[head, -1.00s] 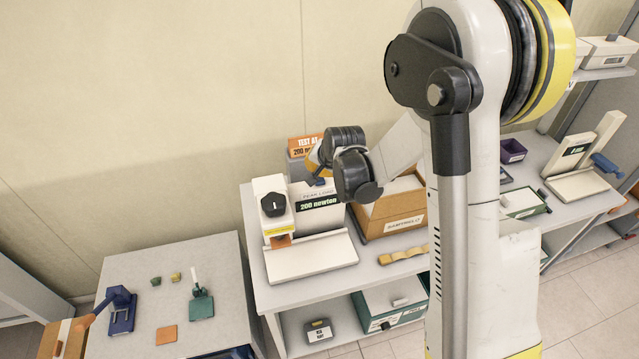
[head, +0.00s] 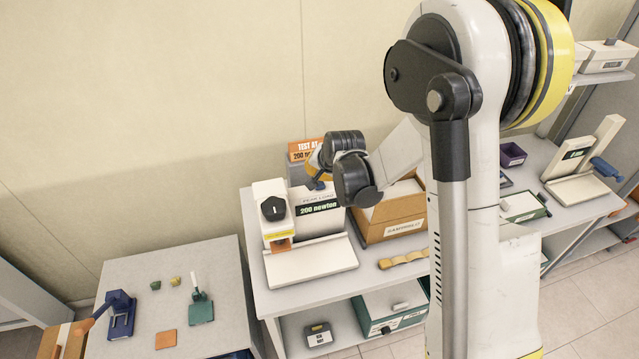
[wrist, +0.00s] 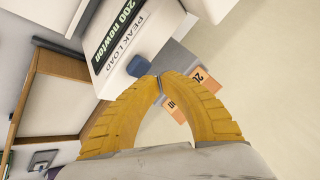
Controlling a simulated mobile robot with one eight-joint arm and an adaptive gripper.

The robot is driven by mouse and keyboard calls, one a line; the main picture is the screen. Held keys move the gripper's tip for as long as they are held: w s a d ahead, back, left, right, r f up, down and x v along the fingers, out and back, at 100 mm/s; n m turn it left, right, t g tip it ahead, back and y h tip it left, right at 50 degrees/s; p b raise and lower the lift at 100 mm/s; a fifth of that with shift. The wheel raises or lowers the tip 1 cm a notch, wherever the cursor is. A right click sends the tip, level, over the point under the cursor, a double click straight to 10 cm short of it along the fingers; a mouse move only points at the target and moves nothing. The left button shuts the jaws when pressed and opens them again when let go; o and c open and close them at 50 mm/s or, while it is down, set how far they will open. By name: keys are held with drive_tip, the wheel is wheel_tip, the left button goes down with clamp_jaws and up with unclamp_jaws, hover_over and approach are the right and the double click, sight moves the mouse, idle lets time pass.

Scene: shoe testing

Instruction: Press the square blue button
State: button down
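The square blue button (wrist: 140,66) sticks out from the white housing marked "PEAK LOAD" and "200 newton" (wrist: 125,40) in the wrist view. In the head view a small blue patch of the button (head: 315,184) shows at the top of that housing, just below my gripper (head: 316,172). In the wrist view my gripper (wrist: 160,78) has its yellow ribbed fingers curved together, tips meeting, with nothing between them. The tips appear right beside the button's edge; I cannot tell whether they touch it.
An orange "TEST AT 200 newton" sign (head: 305,150) stands behind the housing. A black knob (head: 273,208) is on the tester's left column. A lower table (head: 225,270) with small tools is at the left.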

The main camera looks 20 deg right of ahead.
drive_tip(key=shift+f, duration=0.1)
drive_tip(key=shift+f+b, duration=0.35)
drive_tip(key=shift+b, duration=0.25)
drive_tip(key=shift+f+b, duration=0.5)
drive_tip(key=shift+f, duration=0.05)
idle(0.7)
drive_tip(key=shift+r, duration=0.15)
drive_tip(key=shift+r+p, duration=0.55)
drive_tip(key=shift+r, duration=0.3)
drive_tip(key=shift+r, duration=0.1)
drive_tip(key=shift+r+p, duration=1.5)
drive_tip(key=shift+r, duration=0.9)
